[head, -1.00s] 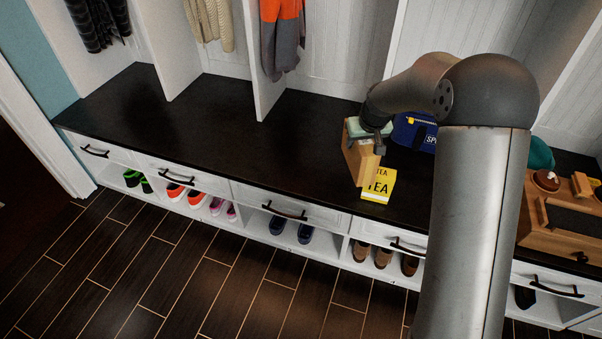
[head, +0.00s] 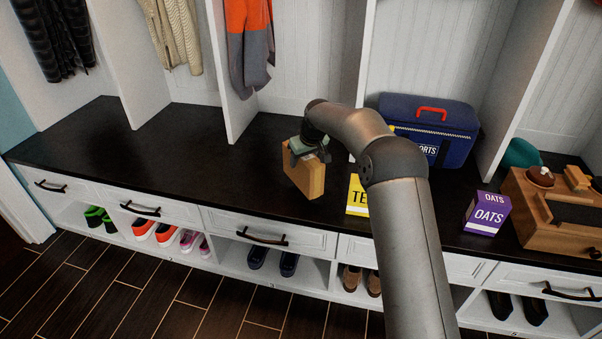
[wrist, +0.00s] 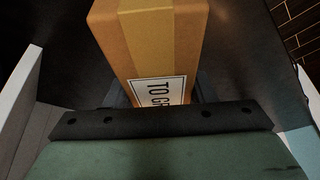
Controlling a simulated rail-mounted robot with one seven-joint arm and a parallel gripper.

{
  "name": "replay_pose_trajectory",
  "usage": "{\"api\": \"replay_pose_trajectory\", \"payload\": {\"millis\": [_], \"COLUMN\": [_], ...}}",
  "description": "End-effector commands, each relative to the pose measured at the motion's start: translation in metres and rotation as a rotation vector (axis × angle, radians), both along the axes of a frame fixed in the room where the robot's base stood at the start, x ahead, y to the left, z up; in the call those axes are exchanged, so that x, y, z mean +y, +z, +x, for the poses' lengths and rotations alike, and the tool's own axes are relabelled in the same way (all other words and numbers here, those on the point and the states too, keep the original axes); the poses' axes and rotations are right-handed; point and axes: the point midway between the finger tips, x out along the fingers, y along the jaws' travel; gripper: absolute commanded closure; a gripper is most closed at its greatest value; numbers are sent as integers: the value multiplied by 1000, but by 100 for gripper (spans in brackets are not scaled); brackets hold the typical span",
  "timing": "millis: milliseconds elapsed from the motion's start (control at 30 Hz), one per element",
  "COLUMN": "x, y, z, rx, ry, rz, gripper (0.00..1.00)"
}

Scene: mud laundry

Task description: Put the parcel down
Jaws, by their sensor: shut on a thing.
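The parcel (head: 304,179) is a brown cardboard box with a tape strip. In the head view it hangs slightly tilted from my gripper (head: 308,158), over the black bench top (head: 200,153). I cannot tell whether its lower edge touches the bench. In the wrist view the parcel (wrist: 165,45) juts out beyond my gripper (wrist: 162,106), with a white label partly hidden by the dark gripper bar. My gripper is shut on the parcel; its fingertips are mostly hidden.
A yellow tea box (head: 356,196) stands just right of the parcel, partly behind my arm. A blue sports bag (head: 435,130), a purple oats box (head: 487,213) and a wooden case (head: 560,215) stand farther right. The bench left of the parcel is clear. Shoes fill cubbies below.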

Motion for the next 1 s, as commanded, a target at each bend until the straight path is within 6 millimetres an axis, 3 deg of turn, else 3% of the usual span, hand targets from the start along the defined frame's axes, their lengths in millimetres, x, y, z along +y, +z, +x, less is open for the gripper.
{"api": "replay_pose_trajectory", "payload": {"millis": [267,667,700,733,767,1000], "x": [0,0,0,0,0,0], "y": [-42,-47,-47,-47,-47,-47], "z": [0,0,0,0,0,0], "rx": [-1,-2,-1,-1,-1,-1], "ry": [-1,0,0,0,0,0], "rz": [1,0,-1,-1,-1,-1], "gripper": [85,85,42,33,28,28]}}
